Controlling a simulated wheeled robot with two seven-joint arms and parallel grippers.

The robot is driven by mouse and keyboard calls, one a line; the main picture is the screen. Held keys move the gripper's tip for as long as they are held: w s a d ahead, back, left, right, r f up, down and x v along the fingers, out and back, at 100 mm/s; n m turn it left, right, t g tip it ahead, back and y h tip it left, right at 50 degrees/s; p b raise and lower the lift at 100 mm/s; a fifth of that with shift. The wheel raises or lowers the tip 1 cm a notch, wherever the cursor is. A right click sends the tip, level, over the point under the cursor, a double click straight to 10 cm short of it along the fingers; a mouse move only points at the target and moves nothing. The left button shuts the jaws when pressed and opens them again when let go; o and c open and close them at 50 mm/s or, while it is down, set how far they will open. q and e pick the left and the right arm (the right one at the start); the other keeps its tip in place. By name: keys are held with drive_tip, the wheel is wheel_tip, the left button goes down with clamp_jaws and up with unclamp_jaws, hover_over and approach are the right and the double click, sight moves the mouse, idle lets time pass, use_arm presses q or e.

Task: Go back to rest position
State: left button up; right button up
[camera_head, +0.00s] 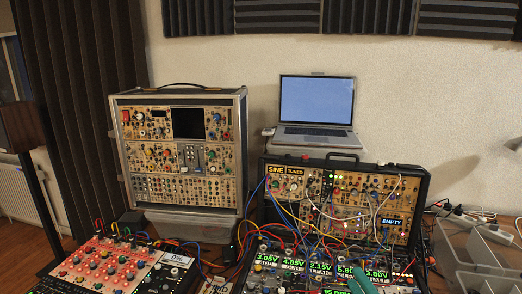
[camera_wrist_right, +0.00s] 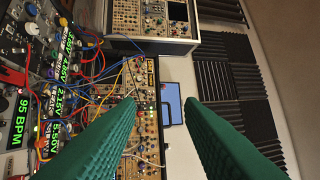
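My right gripper (camera_wrist_right: 160,106) shows in the right wrist view as two green ribbed fingers spread well apart. Nothing is between them. In the head view only a small teal piece of my right gripper (camera_head: 361,281) shows at the bottom edge, in front of the lower module panel with green readouts. My left gripper is not in the head view.
A tall synth case (camera_head: 184,150) stands at the back left. A second case (camera_head: 343,200) with patch cables stands at the right, with a laptop (camera_head: 316,103) behind it. A red-panelled unit (camera_head: 103,265) lies front left. Grey bins (camera_head: 478,252) stand at the right.

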drive_tip(key=s+d+f+m+g+h, duration=0.4)
drive_tip(key=s+f+m+g+h, duration=0.5)
drive_tip(key=f+m, duration=0.55)
drive_tip(key=s+a+f+m+g+y, duration=0.2)
drive_tip(key=s+f+m+g, duration=0.15)
drive_tip(key=s, duration=0.45)
drive_tip(key=s+a+f+m+g+y, duration=0.2)
drive_tip(key=s+f+g, duration=0.15)
drive_tip(key=s, duration=0.55)
wheel_tip(320, 180, down, 24)
drive_tip(key=g, duration=0.1)
drive_tip(key=s+d+f+g, duration=0.1)
drive_tip(key=s+d+f, duration=0.2)
drive_tip(key=s+f, duration=1.4)
drive_tip(key=shift+d+n+h, duration=0.15)
drive_tip(key=shift+n+h, duration=0.15)
drive_tip(key=shift+n, duration=0.1)
